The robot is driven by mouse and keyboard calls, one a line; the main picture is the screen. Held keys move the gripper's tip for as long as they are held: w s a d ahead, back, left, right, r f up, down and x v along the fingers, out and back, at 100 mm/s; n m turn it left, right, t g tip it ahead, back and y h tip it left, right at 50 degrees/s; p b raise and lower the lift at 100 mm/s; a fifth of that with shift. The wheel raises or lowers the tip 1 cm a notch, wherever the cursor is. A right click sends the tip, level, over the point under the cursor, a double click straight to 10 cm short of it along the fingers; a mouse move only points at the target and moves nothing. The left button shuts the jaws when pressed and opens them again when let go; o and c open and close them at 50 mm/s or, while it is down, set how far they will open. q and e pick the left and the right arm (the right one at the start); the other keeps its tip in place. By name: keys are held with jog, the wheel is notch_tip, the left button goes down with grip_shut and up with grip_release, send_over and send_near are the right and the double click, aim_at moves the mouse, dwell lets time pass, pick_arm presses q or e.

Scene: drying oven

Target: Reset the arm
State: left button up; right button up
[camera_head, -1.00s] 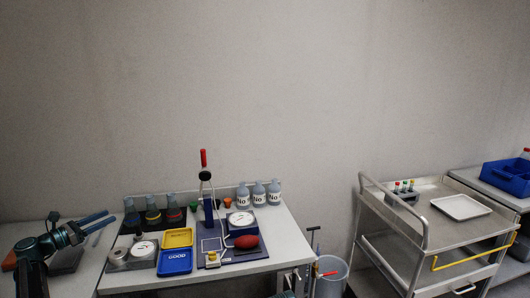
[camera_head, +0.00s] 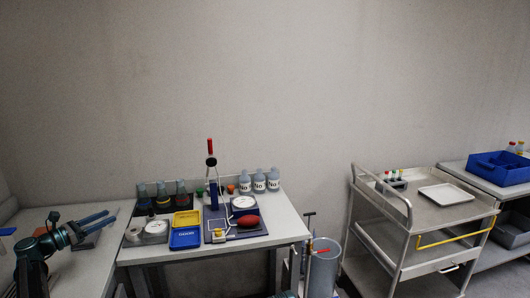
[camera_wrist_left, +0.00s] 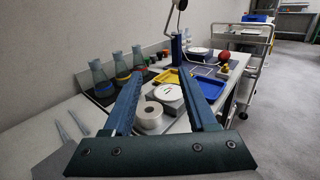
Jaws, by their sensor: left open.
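My left gripper (camera_head: 95,222) is at the left in the head view, above the left table, pointing right toward the lab table. Its two blue fingers are apart with nothing between them. In the left wrist view the open fingers (camera_wrist_left: 165,103) point forward, and a white tape roll (camera_wrist_left: 149,116) and a white dial (camera_wrist_left: 168,92) show on the table beyond them. My right gripper is not in view.
The lab table (camera_head: 268,238) holds flasks (camera_head: 162,194), a yellow tray (camera_head: 187,217), a blue tray (camera_head: 185,238), a stand with a red-tipped lever (camera_head: 211,160), and white bottles (camera_head: 259,181). A metal cart (camera_head: 430,215) and a grey bin (camera_head: 324,266) stand to the right.

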pick_arm(q)
jog(key=s+d+f+m+g+b, duration=0.2)
jog(key=s+d+f+m+g, duration=0.25)
jog(key=d, duration=0.75)
jog(key=s+d+f+m+g+y+b, duration=0.1)
jog(key=d+f+m+g, duration=0.3)
jog(key=d+f, duration=0.6)
jog(key=s+d+f+m+g+b, duration=0.25)
jog(key=d+f+m, duration=0.3)
jog(key=d, duration=0.85)
jog(key=s+d+f+m+g+y+b, duration=0.1)
jog(key=s+d+f+m+y+b, duration=0.1)
jog(key=s+d+f+m+y, duration=0.35)
jog(key=s+d+f+m+g+y+b, duration=0.1)
jog(key=s+d+f+m+g+y, duration=0.15)
jog(key=s+m, duration=0.65)
jog(key=s+d+f+m+y+b, duration=0.2)
jog(key=s+d+f+m+y, duration=0.15)
jog(key=s, duration=0.65)
notch_tip(320, 180, up, 18)
jog(key=p, duration=1.8)
jog(key=shift+w+d+f+m+h, duration=0.15)
jog(key=shift+d+m+h, duration=0.15)
jog(key=shift+d+h, duration=0.05)
